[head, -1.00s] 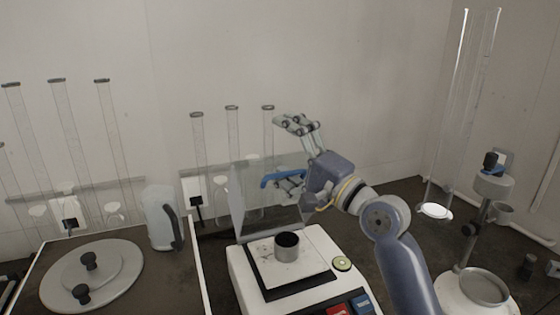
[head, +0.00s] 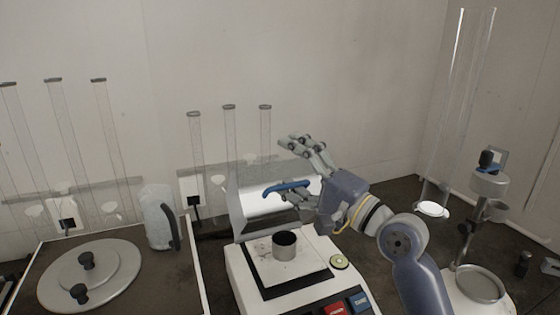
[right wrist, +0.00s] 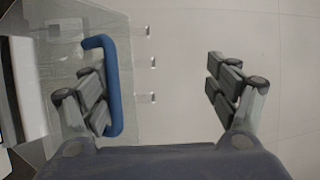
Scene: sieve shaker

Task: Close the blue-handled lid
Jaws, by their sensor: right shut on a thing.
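The clear lid (head: 250,206) with the blue handle (head: 287,187) stands partly open, tilted over the back of the white balance (head: 240,278). A small metal cup (head: 285,247) sits on the balance pan below the lid. My left gripper is not in view.
Several tall glass tubes (head: 230,140) stand behind the balance. A clear jug (head: 160,222) and a round metal cover with black knobs (head: 118,270) are at the left. A metal stand (head: 466,225) is at the right. The red and blue buttons are at the balance's front.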

